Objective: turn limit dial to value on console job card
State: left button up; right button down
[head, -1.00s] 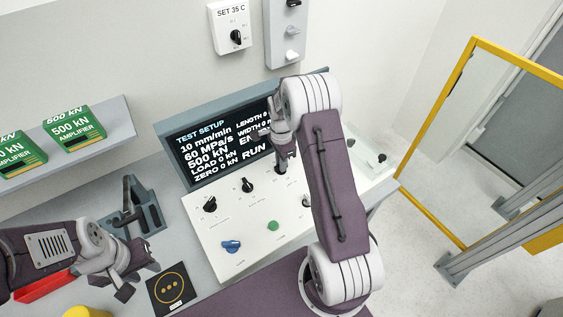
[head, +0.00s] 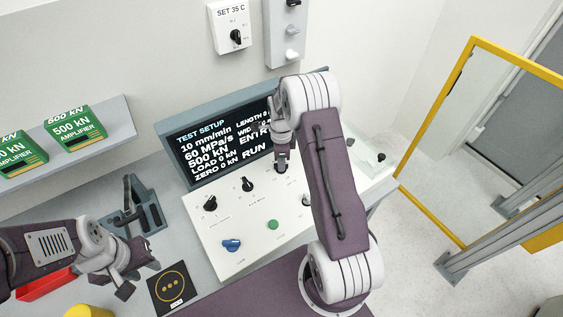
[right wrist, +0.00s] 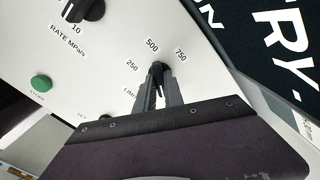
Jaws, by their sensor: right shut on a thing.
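The console screen (head: 212,142) shows the test setup text, with 10 mm/min, 60 MPa/s and 500 kN readable. My right gripper (head: 281,165) is over the back of the console panel. In the right wrist view the right gripper (right wrist: 159,88) is shut on the black limit dial (right wrist: 157,70). Marks 250, 500 and 750 stand around the dial. The dial's tip is close to the 500 mark, but its exact pointing is partly hidden by the fingers. My left gripper (head: 136,277) is open and empty, left of the console.
Green amplifier boxes (head: 73,128) sit on a shelf at left. A yellow-framed guard (head: 432,110) stands at right.

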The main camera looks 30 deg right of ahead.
jog(key=shift+w+r, duration=0.2)
jog(key=shift+w, duration=0.05)
jog(key=c, duration=1.5)
grip_release()
jog(key=shift+o, duration=0.3)
jog(key=shift+s+a, duration=0.1)
jog(key=shift+f, duration=0.1)
notch_tip(320, 180, up, 9)
jog(key=shift+f+b, duration=0.1)
jog(key=shift+b, duration=0.8)
